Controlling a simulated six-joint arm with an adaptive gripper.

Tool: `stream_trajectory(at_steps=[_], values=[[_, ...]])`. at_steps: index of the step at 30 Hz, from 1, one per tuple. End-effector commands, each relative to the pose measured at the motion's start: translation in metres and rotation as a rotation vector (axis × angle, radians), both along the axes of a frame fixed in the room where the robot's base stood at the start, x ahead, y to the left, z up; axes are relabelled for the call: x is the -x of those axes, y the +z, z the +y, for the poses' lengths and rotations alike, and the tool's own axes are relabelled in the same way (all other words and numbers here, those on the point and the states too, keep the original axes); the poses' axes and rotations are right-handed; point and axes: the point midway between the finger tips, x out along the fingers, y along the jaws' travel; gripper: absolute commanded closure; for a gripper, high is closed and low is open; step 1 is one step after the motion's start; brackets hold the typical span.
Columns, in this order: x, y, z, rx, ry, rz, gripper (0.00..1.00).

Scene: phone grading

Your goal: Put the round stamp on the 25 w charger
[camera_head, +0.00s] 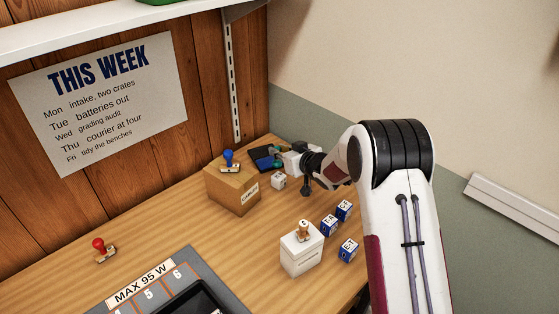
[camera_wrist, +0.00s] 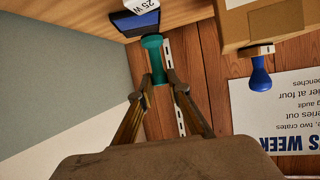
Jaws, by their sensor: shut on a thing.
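My gripper (camera_wrist: 157,82) is shut on a teal-handled stamp (camera_wrist: 152,55) at the far end of the bench. The stamp's lower end is at a dark blue ink pad (camera_wrist: 142,22); I cannot tell whether it touches, nor see the shape of its face. In the head view the teal stamp (camera_head: 275,153) shows partly beside my gripper (camera_head: 286,157), over the pad (camera_head: 261,158). The 25 W charger, a small white cube (camera_head: 278,181), stands on the bench just in front of the pad. It also shows at the top edge of the wrist view (camera_wrist: 233,3).
A cardboard box (camera_head: 232,190) with a blue stamp (camera_head: 229,161) on top stands left of the charger. A white box (camera_head: 301,251) carries another stamp (camera_head: 303,231). Several blue-and-white cubes (camera_head: 330,225) stand beside it. A red stamp (camera_head: 101,249) and grey tray (camera_head: 205,268) are nearer.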

Motion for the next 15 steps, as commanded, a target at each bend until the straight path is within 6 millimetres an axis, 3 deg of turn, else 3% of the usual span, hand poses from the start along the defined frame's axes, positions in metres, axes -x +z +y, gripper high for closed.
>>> stream_trajectory(at_steps=[9, 15], values=[[0.000, -0.001, 0.000, -0.001, 0.000, -0.001, 1.00], [0.000, -0.016, 0.000, 0.000, 0.001, 0.001, 1.00]])
